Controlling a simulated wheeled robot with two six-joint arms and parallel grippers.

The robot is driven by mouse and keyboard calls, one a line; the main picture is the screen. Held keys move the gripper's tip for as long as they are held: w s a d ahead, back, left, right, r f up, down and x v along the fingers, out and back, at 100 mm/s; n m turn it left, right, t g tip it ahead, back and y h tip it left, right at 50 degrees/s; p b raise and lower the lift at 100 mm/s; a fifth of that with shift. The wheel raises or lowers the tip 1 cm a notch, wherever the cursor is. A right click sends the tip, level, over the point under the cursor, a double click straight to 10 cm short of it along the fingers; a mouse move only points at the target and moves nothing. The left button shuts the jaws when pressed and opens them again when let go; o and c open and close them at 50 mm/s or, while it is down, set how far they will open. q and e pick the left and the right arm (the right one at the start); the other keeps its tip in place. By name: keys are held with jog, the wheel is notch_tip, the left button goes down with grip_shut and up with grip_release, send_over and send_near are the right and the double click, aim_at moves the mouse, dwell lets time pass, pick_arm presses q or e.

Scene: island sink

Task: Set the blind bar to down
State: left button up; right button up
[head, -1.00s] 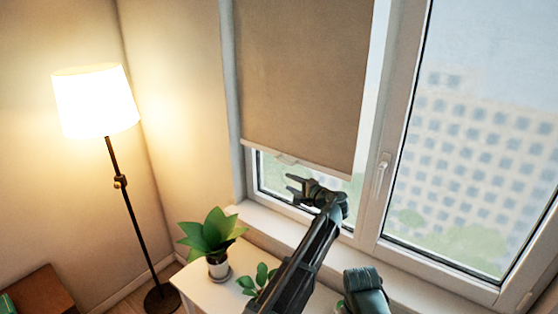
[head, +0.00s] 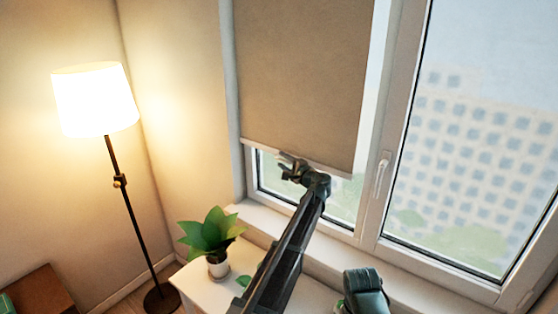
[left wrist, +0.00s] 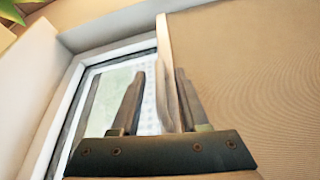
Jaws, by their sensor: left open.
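The beige roller blind (head: 300,80) hangs over the left window pane, and its pale blind bar (head: 256,146) runs along its lower edge, above the sill. My left gripper (head: 285,165) is open at the bar, around the middle of its length, and covers part of it. In the left wrist view the bar (left wrist: 163,60) passes between the two spread fingers of the gripper (left wrist: 158,85), with the blind cloth (left wrist: 245,65) to the right. Whether the fingers touch the bar cannot be told.
A handled window frame (head: 383,172) stands right of the blind. Below are the window sill (head: 335,240) and a white table (head: 198,290) with a potted plant (head: 212,240). A lit floor lamp (head: 95,100) stands at the left.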

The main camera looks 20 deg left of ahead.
pick_arm(q)
jog(key=shift+x, duration=1.65)
jog(key=shift+c, duration=0.3)
grip_shut()
